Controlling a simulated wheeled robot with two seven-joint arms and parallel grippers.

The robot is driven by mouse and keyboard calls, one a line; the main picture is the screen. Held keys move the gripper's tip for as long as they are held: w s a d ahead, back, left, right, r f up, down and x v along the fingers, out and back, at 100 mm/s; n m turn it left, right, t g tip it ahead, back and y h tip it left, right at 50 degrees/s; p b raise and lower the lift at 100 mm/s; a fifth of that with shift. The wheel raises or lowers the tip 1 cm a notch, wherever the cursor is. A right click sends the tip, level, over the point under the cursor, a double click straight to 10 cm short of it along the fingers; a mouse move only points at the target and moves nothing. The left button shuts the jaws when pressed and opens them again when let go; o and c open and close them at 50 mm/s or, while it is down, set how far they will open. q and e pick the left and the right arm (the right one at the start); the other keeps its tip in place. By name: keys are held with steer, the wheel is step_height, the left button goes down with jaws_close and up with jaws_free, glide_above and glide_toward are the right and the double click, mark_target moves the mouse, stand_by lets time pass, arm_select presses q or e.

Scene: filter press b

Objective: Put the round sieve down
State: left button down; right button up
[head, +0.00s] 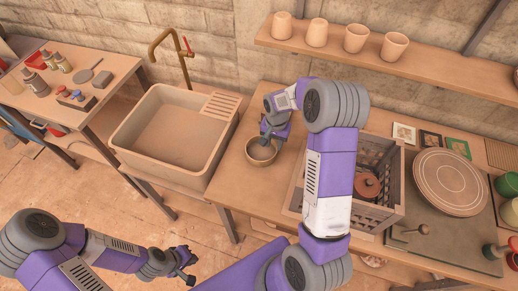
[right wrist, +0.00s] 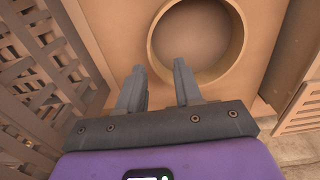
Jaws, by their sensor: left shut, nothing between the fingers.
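The round sieve (head: 262,164) looks like a small tan bowl in the head view and stands on the wooden worktop, just right of the sink. In the right wrist view its rim (right wrist: 240,45) shows as a ring just beyond the fingertips. My right gripper (right wrist: 160,70) is open, with a clear gap between its fingers. The near left part of the rim lies at that gap; I cannot tell whether either finger touches it. In the head view my right gripper (head: 268,133) is over the sieve. My left gripper (head: 188,270) is shut and empty, low in front of the worktop.
A stone sink (head: 140,112) stands left of the sieve. A grey crate (head: 388,212) with a brown lidded pot (head: 367,186) stands to the right, partly behind my right arm. A round plate (head: 450,182) lies farther right. A shelf (head: 430,70) with cups runs above.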

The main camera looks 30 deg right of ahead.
mark_target(261, 151)
steer(key=f, duration=0.5)
steer(key=shift+s, duration=0.35)
steer(key=shift+s+f, duration=0.1)
steer(key=shift+s, duration=0.1)
jaws_close()
steer(key=shift+w, duration=0.1)
